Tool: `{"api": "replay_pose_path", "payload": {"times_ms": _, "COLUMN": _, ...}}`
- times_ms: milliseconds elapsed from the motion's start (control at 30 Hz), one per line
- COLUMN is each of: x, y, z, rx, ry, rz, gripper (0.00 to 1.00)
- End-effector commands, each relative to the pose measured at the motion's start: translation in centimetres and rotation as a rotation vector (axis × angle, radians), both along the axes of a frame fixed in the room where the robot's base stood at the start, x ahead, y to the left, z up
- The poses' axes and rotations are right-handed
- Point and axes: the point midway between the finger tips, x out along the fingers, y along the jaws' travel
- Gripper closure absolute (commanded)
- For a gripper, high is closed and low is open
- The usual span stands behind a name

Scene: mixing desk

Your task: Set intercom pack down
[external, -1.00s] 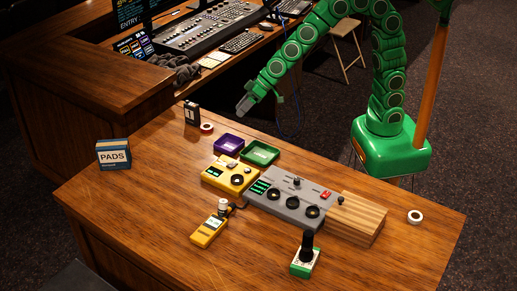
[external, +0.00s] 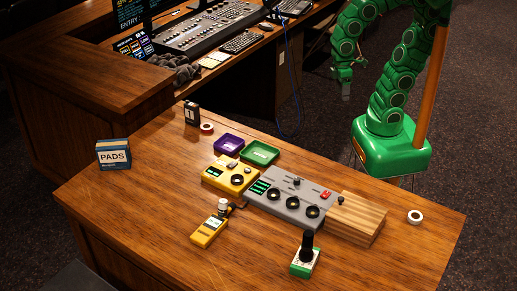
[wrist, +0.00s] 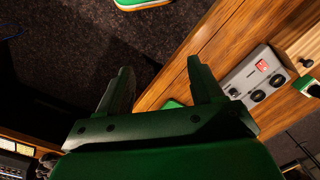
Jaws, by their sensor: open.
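My gripper (external: 346,85) is open and empty, raised beyond the back edge of the desk and clear of everything on it. In the wrist view its two fingers (wrist: 163,82) stand wide apart with nothing between them. A small black pack with a white label (external: 192,114) stands upright near the desk's back left edge. A yellow handheld unit with a white-capped part at its top end (external: 208,232) lies near the front. I cannot tell for certain which is the intercom pack; neither is in my gripper.
Wooden desk (external: 130,210) holds a PADS box (external: 114,154), purple tray (external: 228,146), green tray (external: 260,154), yellow box with knobs (external: 217,179), grey mixer (external: 270,205), wooden block (external: 352,225), black-topped device (external: 303,268) and tape rolls (external: 414,217). The front left is clear.

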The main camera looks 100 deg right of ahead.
Motion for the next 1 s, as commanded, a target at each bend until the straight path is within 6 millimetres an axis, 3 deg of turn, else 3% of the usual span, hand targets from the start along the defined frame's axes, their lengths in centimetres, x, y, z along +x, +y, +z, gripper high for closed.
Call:
{"api": "replay_pose_path", "payload": {"times_ms": 100, "x": -3.1, "y": -1.6, "z": 0.5, "rx": -0.051, "ry": 0.047, "rz": -0.017, "gripper": 0.34}}
{"api": "replay_pose_path", "payload": {"times_ms": 267, "x": -5.1, "y": -2.4, "z": 0.7, "rx": -0.077, "ry": 0.087, "rz": -0.025, "gripper": 0.34}}
{"api": "replay_pose_path", "payload": {"times_ms": 1000, "x": -5.3, "y": -2.4, "z": 0.7, "rx": -0.08, "ry": 0.093, "rz": -0.025, "gripper": 0.34}}
